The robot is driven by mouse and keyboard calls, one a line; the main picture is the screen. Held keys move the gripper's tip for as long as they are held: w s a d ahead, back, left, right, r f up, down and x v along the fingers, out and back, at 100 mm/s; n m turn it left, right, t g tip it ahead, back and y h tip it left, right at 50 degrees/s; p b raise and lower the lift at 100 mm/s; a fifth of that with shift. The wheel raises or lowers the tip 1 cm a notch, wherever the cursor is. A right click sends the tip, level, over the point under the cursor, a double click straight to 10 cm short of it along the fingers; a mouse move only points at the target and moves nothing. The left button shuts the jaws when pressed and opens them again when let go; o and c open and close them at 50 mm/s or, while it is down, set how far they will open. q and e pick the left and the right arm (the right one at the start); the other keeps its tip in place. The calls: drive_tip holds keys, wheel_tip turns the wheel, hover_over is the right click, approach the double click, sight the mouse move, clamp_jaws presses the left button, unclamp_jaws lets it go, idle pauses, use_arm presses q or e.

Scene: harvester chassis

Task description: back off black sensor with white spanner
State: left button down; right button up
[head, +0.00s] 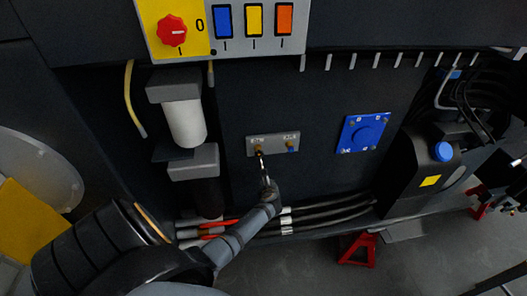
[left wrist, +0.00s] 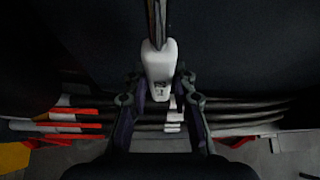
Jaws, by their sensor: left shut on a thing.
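A small grey plate (head: 279,136) on the dark chassis wall carries two small fittings. The left fitting (head: 259,149) looks brass with a dark part, seemingly the black sensor; the right fitting (head: 291,148) has a blue part. My left gripper (head: 268,187) is below the plate, shut on the white spanner (head: 264,169). The spanner points up, its upper end at or very close to the left fitting; I cannot tell if it is seated. In the left wrist view the spanner's white handle (left wrist: 159,75) lies between the fingers (left wrist: 160,88). My right gripper is not in view.
A blue square flange (head: 363,133) is right of the plate, and a white cylinder (head: 186,123) left of it. Black hoses (head: 325,212) and red-sleeved lines run below. A switch panel (head: 228,28) is above. A red stand (head: 358,249) is on the floor.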

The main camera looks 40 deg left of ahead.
use_arm(q)
drive_tip(key=shift+w+d+r+n+t, duration=0.3)
drive_tip(key=shift+w+d+n, duration=0.15)
drive_tip(key=shift+w, duration=0.2)
drive_tip(key=shift+w+d+r+n+t+h+b, duration=0.35)
drive_tip(key=shift+w+d, duration=0.2)
drive_tip(key=shift+w, duration=0.1)
drive_tip(key=shift+w+d+r+n+t+h+b, duration=0.35)
drive_tip(key=shift+w+d, duration=0.15)
drive_tip(key=shift+w, duration=0.1)
drive_tip(key=shift+f, duration=0.1)
drive_tip(key=shift+w+d+r+n+t+h+b, duration=0.4)
drive_tip(key=shift+w+d+r+n+t+b, duration=0.4)
drive_tip(key=shift+w+r, duration=0.3)
drive_tip(key=shift+d, duration=0.1)
